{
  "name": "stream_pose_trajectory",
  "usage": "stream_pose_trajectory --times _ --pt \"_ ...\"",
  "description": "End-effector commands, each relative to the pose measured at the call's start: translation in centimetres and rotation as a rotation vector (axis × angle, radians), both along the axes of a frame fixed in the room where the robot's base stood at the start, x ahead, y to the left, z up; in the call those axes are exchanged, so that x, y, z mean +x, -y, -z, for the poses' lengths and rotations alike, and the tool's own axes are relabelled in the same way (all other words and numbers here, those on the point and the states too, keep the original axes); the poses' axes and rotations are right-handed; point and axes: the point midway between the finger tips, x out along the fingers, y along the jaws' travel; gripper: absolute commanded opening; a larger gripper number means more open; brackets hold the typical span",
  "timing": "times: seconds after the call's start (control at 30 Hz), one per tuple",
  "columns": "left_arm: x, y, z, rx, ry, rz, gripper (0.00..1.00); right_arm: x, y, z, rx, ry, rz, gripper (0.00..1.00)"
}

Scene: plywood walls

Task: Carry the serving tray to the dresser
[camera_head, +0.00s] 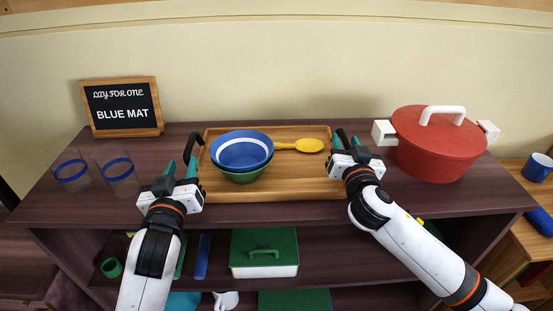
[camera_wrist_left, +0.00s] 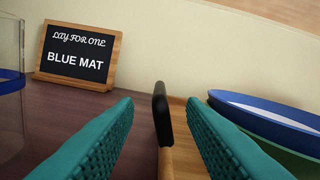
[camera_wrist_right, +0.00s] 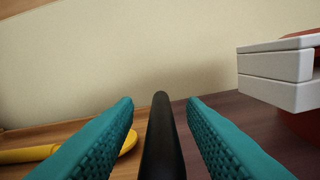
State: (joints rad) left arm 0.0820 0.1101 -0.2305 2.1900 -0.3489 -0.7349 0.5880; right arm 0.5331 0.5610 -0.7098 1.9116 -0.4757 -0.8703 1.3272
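The wooden serving tray (camera_head: 290,186) lies on top of the dark wood shelf unit. It bears a blue bowl with a white band (camera_head: 242,150) stacked in a green bowl (camera_head: 243,176), and a yellow spoon (camera_head: 300,145). My left gripper (camera_head: 180,170) is at the tray's left end; in the left wrist view its teal fingers stand apart on both sides of the black left handle (camera_wrist_left: 161,115). My right gripper (camera_head: 345,140) is at the right end; in the right wrist view its fingers stand apart around the black right handle (camera_wrist_right: 162,140). Neither gripper visibly touches its handle.
Two blue-banded glasses (camera_head: 118,175) and a sign reading "BLUE MAT" (camera_head: 122,107) stand left of the tray. A red pot (camera_head: 436,148) with white handles stands close on the right. A blue mug (camera_head: 537,167) is on a lighter wood surface at far right. Shelves below hold a green-lidded box (camera_head: 264,252).

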Motion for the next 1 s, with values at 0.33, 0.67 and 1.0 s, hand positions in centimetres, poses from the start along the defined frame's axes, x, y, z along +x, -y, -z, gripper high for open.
stream_pose_trajectory --times 0.33,0.67,1.0 --pt "-3.9 0.0 0.0 0.001 0.000 -0.001 0.37 -0.3 0.0 0.1 0.001 -0.001 0.000 0.38" --pt "-4.0 0.0 0.0 0.001 0.001 -0.001 0.37 -6.1 0.0 0.2 0.003 -0.004 -0.002 0.38" --pt "-4.0 0.0 0.0 0.001 0.001 -0.001 0.37 -11.5 0.1 0.1 0.002 -0.002 0.000 0.38"
